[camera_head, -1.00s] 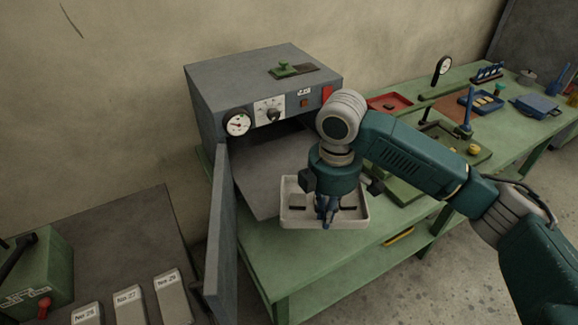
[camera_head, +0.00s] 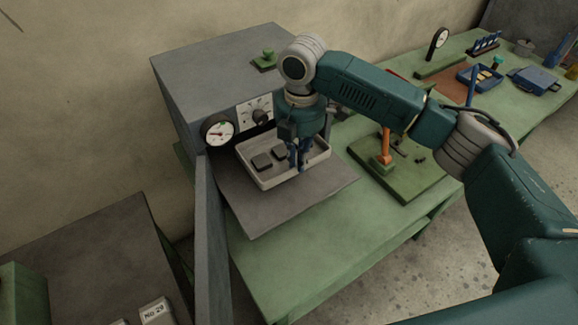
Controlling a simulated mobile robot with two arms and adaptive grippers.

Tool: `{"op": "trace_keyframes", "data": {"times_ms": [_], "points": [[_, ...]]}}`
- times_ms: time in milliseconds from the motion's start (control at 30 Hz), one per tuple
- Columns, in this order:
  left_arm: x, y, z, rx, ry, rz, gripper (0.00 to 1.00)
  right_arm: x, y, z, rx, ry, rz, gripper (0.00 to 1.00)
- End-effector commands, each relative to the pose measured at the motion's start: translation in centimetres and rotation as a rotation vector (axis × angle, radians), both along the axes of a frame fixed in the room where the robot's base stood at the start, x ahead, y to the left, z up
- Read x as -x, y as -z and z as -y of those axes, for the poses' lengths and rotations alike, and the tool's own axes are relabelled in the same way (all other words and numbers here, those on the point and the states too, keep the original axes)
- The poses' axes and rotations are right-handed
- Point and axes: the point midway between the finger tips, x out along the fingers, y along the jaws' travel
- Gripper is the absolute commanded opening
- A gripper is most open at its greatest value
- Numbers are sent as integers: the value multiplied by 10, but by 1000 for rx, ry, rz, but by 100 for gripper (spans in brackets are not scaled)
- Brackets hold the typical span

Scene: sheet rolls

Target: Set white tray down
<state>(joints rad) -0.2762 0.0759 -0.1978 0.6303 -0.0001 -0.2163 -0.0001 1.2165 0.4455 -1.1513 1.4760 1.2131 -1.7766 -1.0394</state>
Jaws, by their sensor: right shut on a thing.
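The white tray (camera_head: 267,184) is a shallow rectangular tray with a raised rim. It holds small dark square pieces (camera_head: 261,161). My right gripper (camera_head: 298,162) points down at the tray's right part and is shut on it. The tray is over the inner part of a flat grey plate (camera_head: 265,215) at the mouth of a grey oven (camera_head: 215,68). I cannot tell whether the tray touches the plate. The gripper body hides part of the tray's back and the oven opening. My left gripper is not in view.
The oven's open door (camera_head: 209,240) stands upright left of the plate. The oven front carries a gauge (camera_head: 218,130) and a dial. A green fixture with an orange post (camera_head: 385,147) stands right on the green bench (camera_head: 300,262). The bench front is clear.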

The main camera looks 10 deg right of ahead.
Motion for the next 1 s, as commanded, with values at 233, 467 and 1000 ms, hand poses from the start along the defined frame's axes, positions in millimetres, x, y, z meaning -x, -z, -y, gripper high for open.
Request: {"op": "trace_keyframes", "data": {"times_ms": [233,467,1000], "points": [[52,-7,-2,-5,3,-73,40,-1,31,0,-2,2,1,0],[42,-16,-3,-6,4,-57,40,0,56,0,0,3,0,0],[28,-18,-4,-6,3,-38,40,0,73,0,-1,1,2,27]]}}
